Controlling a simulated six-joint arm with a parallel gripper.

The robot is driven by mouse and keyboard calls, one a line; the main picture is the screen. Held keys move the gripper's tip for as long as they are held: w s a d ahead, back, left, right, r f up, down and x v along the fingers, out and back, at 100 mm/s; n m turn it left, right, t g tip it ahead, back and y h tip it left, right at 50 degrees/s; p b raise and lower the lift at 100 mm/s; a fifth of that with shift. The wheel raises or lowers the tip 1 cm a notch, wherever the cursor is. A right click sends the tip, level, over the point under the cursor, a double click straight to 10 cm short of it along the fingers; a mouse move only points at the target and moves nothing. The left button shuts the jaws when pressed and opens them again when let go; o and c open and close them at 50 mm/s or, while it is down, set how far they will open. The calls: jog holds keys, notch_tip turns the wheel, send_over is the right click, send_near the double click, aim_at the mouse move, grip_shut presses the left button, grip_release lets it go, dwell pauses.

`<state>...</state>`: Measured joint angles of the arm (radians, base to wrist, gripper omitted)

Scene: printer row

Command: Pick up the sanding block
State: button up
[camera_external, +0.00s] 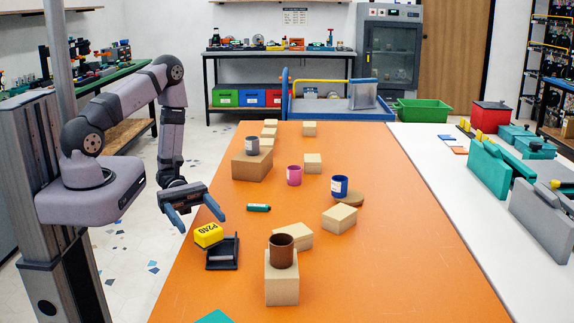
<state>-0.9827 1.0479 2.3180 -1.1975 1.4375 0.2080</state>
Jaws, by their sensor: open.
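The sanding block is a yellow block marked P240 (208,236), near the left edge of the orange table. It looks tilted, at the upper left of a black holder-like item (224,263); I cannot tell whether it rests on that item or only beside it. My gripper (202,224) is open and empty, with its two blue fingers spread. In the picture it is just above the sanding block, one fingertip to each side; the height gap is unclear.
A green cylinder (258,207) lies right of my gripper. A brown cup (281,251) stands on a tall wooden block (281,285), with another wooden block (294,235) behind. Pink (294,175) and blue (339,186) mugs stand farther back. The orange table's right side (415,260) is clear.

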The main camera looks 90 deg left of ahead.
aim_at(205, 226)
jog(key=shift+r+p+x, duration=0.15)
jog(key=shift+p+x, duration=0.3)
jog(key=shift+x, duration=0.45)
jog(key=shift+r+p+x, duration=0.15)
jog(key=shift+p+x, duration=0.25)
jog(key=shift+x, duration=0.55)
jog(key=shift+w+d+f, duration=0.15)
jog(key=shift+w+d, duration=0.15)
jog(key=shift+d, duration=0.45)
jog(key=c, duration=1.2)
jog(key=shift+r, duration=5.05)
